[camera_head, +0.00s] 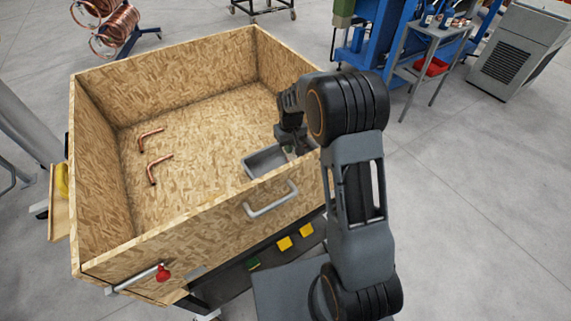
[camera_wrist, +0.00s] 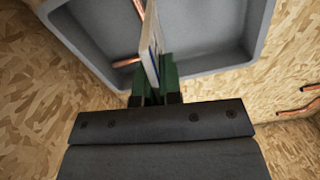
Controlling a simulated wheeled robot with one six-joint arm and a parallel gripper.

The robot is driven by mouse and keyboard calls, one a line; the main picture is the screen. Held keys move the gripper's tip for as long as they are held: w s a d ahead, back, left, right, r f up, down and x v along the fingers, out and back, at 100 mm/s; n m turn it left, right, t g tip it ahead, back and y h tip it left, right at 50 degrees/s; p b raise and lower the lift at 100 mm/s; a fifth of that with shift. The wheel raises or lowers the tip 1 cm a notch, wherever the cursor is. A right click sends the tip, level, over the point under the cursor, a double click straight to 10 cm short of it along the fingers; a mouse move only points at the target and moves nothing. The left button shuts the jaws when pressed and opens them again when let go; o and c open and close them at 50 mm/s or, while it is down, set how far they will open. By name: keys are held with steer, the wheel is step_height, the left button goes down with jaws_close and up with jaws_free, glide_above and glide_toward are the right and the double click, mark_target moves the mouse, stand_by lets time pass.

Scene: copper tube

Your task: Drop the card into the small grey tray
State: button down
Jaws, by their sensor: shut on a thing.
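The small grey tray (camera_head: 262,161) stands inside the wooden crate, against its near wall towards the right. In the wrist view the tray (camera_wrist: 205,28) fills the upper part, and copper pieces (camera_wrist: 138,8) show inside it, partly hidden. My gripper (camera_wrist: 155,88) is shut on the card (camera_wrist: 151,45), a thin pale card seen nearly edge-on. The card is over the tray in the wrist view; its height above the tray floor I cannot tell. In the head view my gripper (camera_head: 291,147) is at the tray's right end, and the card cannot be made out there.
The wooden crate (camera_head: 165,235) has high walls around the tray. Two bent copper tubes (camera_head: 150,137) (camera_head: 156,169) lie on its floor at the left. The crate floor between them and the tray is clear. A metal handle (camera_head: 271,201) is on the near wall.

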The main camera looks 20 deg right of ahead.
mark_target(290, 160)
steer(key=shift+f+b, duration=2)
steer(key=shift+f, duration=1.05)
steer(key=c, duration=1.2)
jaws_free()
step_height(290, 160, up, 14)
